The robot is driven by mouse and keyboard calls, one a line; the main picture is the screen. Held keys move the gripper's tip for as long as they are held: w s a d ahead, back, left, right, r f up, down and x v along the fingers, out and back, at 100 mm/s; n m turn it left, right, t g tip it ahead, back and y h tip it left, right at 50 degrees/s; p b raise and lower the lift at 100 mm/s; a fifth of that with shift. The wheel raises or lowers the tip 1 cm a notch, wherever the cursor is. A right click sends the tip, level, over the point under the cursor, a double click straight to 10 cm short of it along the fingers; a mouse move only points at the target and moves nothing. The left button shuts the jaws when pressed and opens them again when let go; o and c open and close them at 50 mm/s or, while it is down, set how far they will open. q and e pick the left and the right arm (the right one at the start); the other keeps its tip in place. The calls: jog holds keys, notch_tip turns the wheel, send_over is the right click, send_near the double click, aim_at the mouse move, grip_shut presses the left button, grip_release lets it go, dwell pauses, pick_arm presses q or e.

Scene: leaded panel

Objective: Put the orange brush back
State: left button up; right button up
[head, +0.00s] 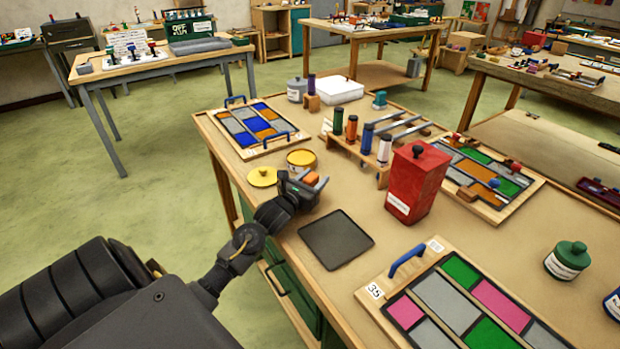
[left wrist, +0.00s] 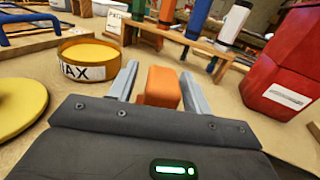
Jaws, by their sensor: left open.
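An orange block-shaped piece, seemingly part of the orange brush (head: 311,179), stands between the fingers of my left gripper (head: 305,186). In the left wrist view the orange piece (left wrist: 161,88) sits between the two grey fingertips of the gripper (left wrist: 160,86), with a narrow gap visible at the left; its lower part is hidden. The gripper is open. A wooden rack (head: 372,171) behind it holds a green, an orange-brown, a blue and a white cylinder upright. My right gripper is out of view.
A yellow wax tin (head: 301,160) and yellow lid (head: 263,177) lie left of the gripper. A dark flat pad (head: 335,240) lies in front. A red box (head: 417,185) stands to the right. Leaded panels (head: 252,127) lie on the table.

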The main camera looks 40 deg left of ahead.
pick_arm(q)
jog(key=s, duration=0.3)
jog(key=s+b, duration=0.1)
jog(key=s, duration=0.3)
jog(key=s+d+b, duration=0.1)
jog(key=s, duration=0.3)
jog(key=shift+r, duration=0.1)
jog(key=shift+s+d, duration=0.1)
jog(key=shift+s, duration=0.35)
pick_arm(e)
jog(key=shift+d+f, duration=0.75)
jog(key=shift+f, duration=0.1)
